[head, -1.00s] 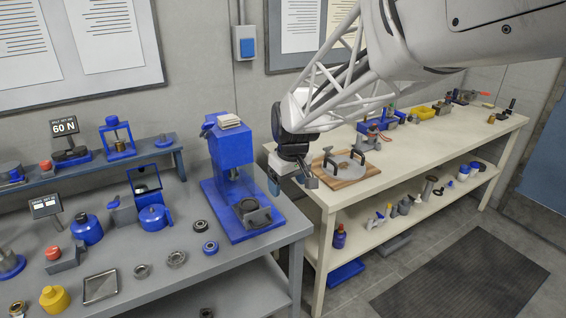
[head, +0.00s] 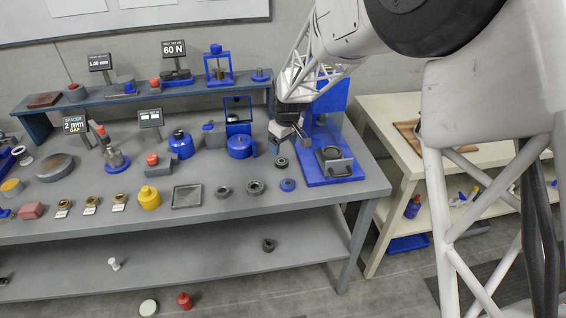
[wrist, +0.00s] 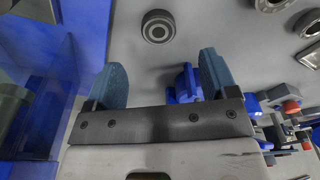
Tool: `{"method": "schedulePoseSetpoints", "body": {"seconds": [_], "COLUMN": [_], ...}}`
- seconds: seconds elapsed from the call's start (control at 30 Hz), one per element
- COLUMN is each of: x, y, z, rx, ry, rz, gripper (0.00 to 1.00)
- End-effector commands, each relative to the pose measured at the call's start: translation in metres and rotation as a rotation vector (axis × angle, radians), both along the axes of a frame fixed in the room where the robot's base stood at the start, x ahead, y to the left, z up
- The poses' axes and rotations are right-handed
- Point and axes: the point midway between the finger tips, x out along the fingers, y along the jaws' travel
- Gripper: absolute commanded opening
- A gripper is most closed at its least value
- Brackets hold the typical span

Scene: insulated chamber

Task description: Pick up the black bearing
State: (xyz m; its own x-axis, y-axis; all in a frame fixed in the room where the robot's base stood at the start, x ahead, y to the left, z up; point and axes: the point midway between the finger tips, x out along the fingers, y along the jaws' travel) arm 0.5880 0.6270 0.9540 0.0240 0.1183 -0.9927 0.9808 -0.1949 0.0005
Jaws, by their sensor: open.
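The black bearing (head: 281,162) lies flat on the grey bench, left of the blue press. In the wrist view it shows as a dark ring (wrist: 158,26) with a lighter centre, at the top, beyond the fingertips and roughly in line with the gap between them. My gripper (head: 290,134) is above the bench, just behind and above the bearing in the head view. In the wrist view its two blue-grey fingers (wrist: 162,72) are apart with nothing between them.
The blue press (head: 325,165) stands close on the right. A blue ring (head: 288,184), metal rings (head: 255,187) (head: 223,192) and a square tray (head: 187,196) lie nearer the front edge. A blue pot (head: 241,147) stands to the left. Another dark ring (head: 268,245) lies on the lower shelf.

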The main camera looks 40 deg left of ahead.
Motion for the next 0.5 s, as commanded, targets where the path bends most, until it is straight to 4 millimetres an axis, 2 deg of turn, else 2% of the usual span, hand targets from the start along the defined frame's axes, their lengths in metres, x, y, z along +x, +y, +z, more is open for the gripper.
{"method": "schedulePoseSetpoints", "body": {"seconds": [0.33, 0.5], "x": [0.0, 0.0], "y": [0.0, 0.001], "z": [-0.002, -0.013], "rx": [0.0, -0.001], "ry": [0.0, 0.001], "rz": [0.0, 0.0], "gripper": [0.79, 0.79]}}
